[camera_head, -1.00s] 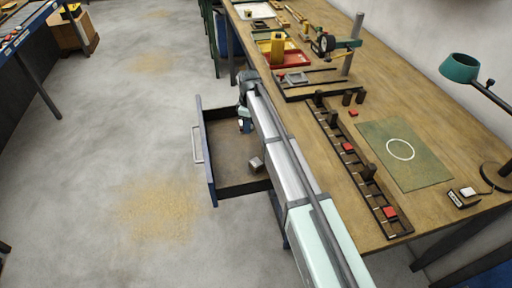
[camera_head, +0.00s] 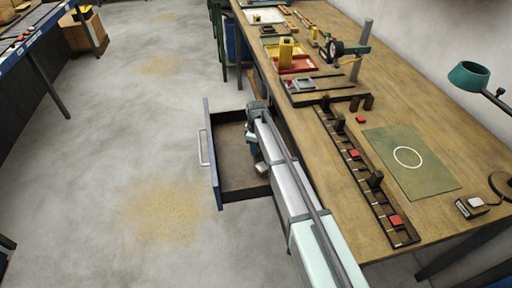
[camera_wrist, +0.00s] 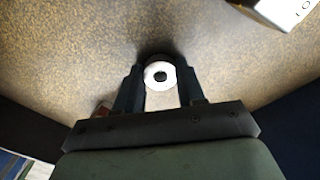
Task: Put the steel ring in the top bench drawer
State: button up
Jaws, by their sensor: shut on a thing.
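The steel ring (camera_wrist: 149,77) is a pale round ring with a dark hole. In the wrist view it sits between the fingertips of my gripper (camera_wrist: 160,88), which is shut on it. The drawer (camera_head: 210,175) under the bench is pulled open. My wrist hangs over its inside in the head view, and the ring is hidden there. The brown speckled drawer floor (camera_wrist: 75,60) lies beneath the ring in the wrist view. I cannot tell whether the ring touches it.
A small grey block (camera_head: 262,168) lies in the drawer near its right side. A box with a white lettered face (camera_wrist: 292,8) shows at the top right of the wrist view. The bench top (camera_head: 400,125) carries a slotted rack (camera_head: 385,213) and a green mat (camera_head: 430,175). The drawer floor left of my wrist is clear.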

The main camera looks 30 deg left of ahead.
dwell(0.3)
jog(key=o, duration=1.1)
jog(key=shift+f, duration=0.1)
notch_tip(320, 180, up, 12)
jog(key=shift+r, duration=0.15)
